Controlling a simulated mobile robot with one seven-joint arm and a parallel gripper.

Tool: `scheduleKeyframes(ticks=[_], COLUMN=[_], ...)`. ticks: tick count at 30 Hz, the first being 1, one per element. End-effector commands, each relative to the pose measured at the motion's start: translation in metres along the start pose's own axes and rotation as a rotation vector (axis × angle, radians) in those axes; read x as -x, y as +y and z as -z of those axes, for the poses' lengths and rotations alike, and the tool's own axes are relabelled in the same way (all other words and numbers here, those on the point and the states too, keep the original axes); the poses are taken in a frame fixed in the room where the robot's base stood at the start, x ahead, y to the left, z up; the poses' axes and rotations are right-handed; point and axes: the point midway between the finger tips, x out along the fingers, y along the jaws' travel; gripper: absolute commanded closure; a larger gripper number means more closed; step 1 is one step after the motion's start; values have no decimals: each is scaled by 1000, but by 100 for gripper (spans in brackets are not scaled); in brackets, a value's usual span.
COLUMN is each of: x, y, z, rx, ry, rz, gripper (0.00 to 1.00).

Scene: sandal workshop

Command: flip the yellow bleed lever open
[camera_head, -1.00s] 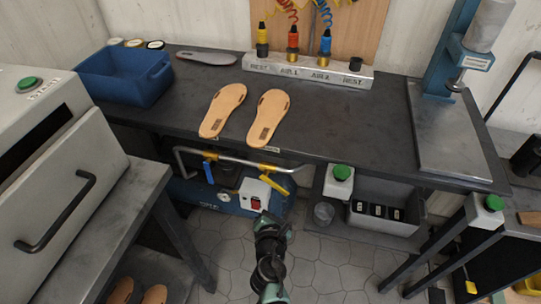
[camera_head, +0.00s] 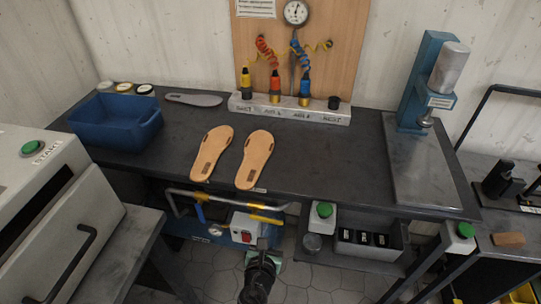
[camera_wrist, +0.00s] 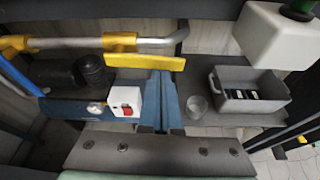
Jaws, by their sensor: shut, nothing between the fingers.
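The yellow bleed lever (camera_wrist: 144,62) sits just below a metal pipe (camera_wrist: 70,43), running roughly along it at the pipe's right part. It also shows under the front edge of the bench in the head view (camera_head: 265,219). My gripper (camera_wrist: 165,76) is shut and empty, its fingertips close to the lever's right half. Whether they touch the lever cannot be told. In the head view my gripper (camera_head: 263,243) is below the lever, small and partly hidden by my arm.
A blue compressor has a white box with a red switch (camera_wrist: 126,103). A blue handle (camera_wrist: 22,74) hangs at the pipe's left. To the right are a clear cup (camera_wrist: 197,106), a grey bin (camera_wrist: 252,92) and a white box with a green button (camera_head: 322,213). The bench (camera_head: 330,165) overhangs above.

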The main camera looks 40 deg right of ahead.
Motion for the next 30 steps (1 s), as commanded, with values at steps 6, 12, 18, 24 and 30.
scheduleKeyframes(ticks=[6,12,18,24,30], x=[0,0,-1,-7,15], y=[0,0,0,2,5], z=[-2,-2,4,29,37], rx=[-2,-2,-2,-1,1], ry=[-2,-3,-2,-1,0], rz=[0,0,0,-1,-4], gripper=[100,100,100,100,100])
